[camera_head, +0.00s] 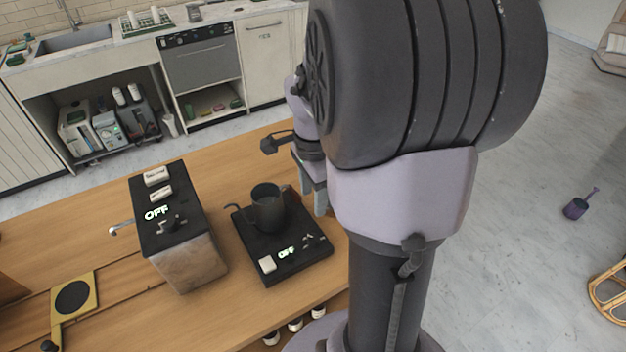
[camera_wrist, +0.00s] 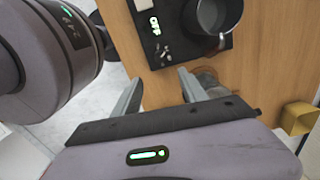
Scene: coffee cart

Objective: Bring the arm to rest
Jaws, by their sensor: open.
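My gripper (camera_wrist: 160,88) is open and empty, its two fingers apart in the wrist view. In the head view my gripper (camera_head: 314,190) points down just right of a dark kettle (camera_head: 266,210) with a thin spout. The kettle stands on a black heating plate (camera_head: 277,266) with a lit "OFF" label. In the wrist view the kettle (camera_wrist: 213,14) is beyond the fingers, its handle toward them; I see no contact. My arm (camera_head: 400,200) covers the right middle of the head view and hides part of the counter.
A machine with a black top (camera_head: 168,200), also marked "OFF", stands left of the plate on the wooden counter (camera_head: 90,235). A yellow-framed dark disc (camera_head: 73,297) lies further left. A sink (camera_head: 75,38) is behind.

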